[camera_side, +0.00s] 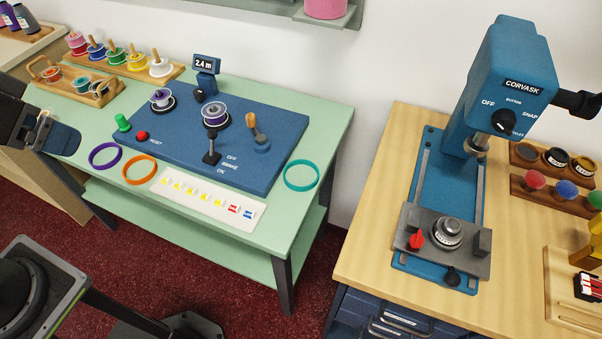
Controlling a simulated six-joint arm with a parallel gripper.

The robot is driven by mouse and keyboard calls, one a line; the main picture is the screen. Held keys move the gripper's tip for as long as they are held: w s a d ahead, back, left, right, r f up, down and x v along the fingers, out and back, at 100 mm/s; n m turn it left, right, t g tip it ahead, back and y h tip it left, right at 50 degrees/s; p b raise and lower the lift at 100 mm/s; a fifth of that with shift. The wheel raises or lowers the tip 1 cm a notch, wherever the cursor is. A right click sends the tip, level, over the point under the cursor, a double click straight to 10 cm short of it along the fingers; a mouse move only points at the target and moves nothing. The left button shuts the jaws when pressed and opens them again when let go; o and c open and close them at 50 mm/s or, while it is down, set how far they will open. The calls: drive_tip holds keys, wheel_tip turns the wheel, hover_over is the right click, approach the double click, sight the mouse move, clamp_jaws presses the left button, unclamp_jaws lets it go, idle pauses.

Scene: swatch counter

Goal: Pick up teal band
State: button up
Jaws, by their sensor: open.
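The teal band (302,189) is a thin ring lying flat on the pale green table (318,136), near its right end. It lies just right of the blue winding board (180,148) and looks unobstructed. My gripper (45,132) is at the left edge of the view, over the left end of the table and far from the teal band. It is open, with nothing visible in it, and is partly cut off by the picture edge.
A purple band (100,169) and an orange band (136,184) lie in front of the board. A white labelled strip (208,200) lies along the table's front. The board carries spools, a lever (211,150) and an upright crank (257,135). A wooden bench with a blue press (505,75) stands right.

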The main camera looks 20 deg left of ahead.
drive_tip(key=shift+o, duration=0.4)
drive_tip(key=m+g, duration=0.6)
drive_tip(key=m, duration=1.6)
hover_over(301, 177)
wheel_tip(301, 177, down, 16)
drive_tip(key=shift+m, duration=0.3)
drive_tip(key=f, duration=0.7)
drive_tip(key=shift+s+d+f, duration=0.1)
drive_tip(key=shift+d+f, duration=0.15)
drive_tip(key=shift+d, duration=0.1)
drive_tip(key=shift+a+f, duration=0.15)
drive_tip(key=shift+f, duration=1.4)
drive_tip(key=shift+a+f, duration=0.15)
drive_tip(key=shift+f, duration=1.35)
drive_tip(key=c, duration=0.7)
